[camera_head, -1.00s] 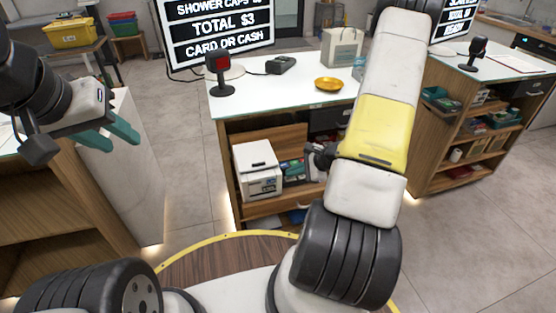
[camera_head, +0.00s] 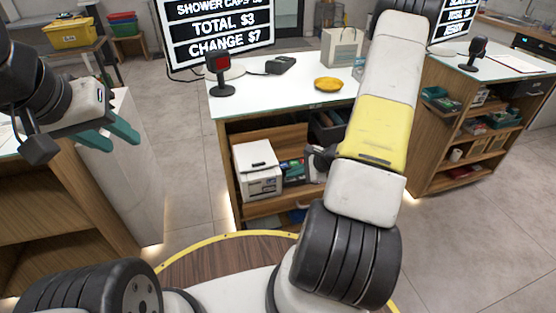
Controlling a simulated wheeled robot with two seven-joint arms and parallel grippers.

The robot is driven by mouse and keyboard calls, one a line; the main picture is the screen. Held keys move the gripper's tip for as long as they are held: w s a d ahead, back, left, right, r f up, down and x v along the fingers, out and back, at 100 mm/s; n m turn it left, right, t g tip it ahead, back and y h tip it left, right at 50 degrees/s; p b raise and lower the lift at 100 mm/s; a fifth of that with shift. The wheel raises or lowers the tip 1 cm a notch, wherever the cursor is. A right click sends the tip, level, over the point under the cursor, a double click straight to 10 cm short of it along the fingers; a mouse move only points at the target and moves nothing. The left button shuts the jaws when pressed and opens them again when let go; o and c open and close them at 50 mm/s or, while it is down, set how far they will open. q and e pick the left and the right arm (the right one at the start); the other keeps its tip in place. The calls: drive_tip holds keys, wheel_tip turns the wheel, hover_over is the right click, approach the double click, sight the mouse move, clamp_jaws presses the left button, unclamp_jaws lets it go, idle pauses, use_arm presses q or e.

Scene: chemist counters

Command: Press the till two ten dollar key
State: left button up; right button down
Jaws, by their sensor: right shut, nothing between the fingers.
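The till screen (camera_head: 222,35) at the top left reads "SHOWER CAPS", "TOTAL $3" and "CHANGE $7". Below the counter top, a dark drawer (camera_head: 327,124) stands open, partly behind my right arm. I cannot make out a ten dollar key. My right arm covers the right part of the counter front. Only a dark part near its wrist shows beside the yellow link, and its fingers are hidden. My left gripper (camera_head: 110,138), with teal fingers, is open and empty at the left, in front of a pale side panel, away from the till.
The white counter top (camera_head: 280,100) holds a scanner on a stand (camera_head: 220,75), a card terminal (camera_head: 281,65), a yellow dish (camera_head: 328,84) and a paper bag (camera_head: 342,47). A white printer (camera_head: 257,170) sits on the shelf below. Another counter (camera_head: 480,85) stands at the right.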

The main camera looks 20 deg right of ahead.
sight(292, 179)
drive_tip(key=shift+r, duration=3.25)
drive_tip(key=s+a+r+n+g+y, duration=0.1)
drive_tip(key=s+a+r+n, duration=0.2)
drive_tip(key=a+r+n, duration=0.45)
drive_tip(key=s+a+r+n+g, duration=0.1)
drive_tip(key=s+a+r+n, duration=0.25)
drive_tip(key=r, duration=0.75)
drive_tip(key=s+r+n+t+h, duration=0.1)
drive_tip(key=s+r+n+h, duration=0.4)
drive_tip(key=s+r+n, duration=0.3)
drive_tip(key=s+r, duration=0.3)
drive_tip(key=s, duration=0.1)
drive_tip(key=shift+d, duration=0.3)
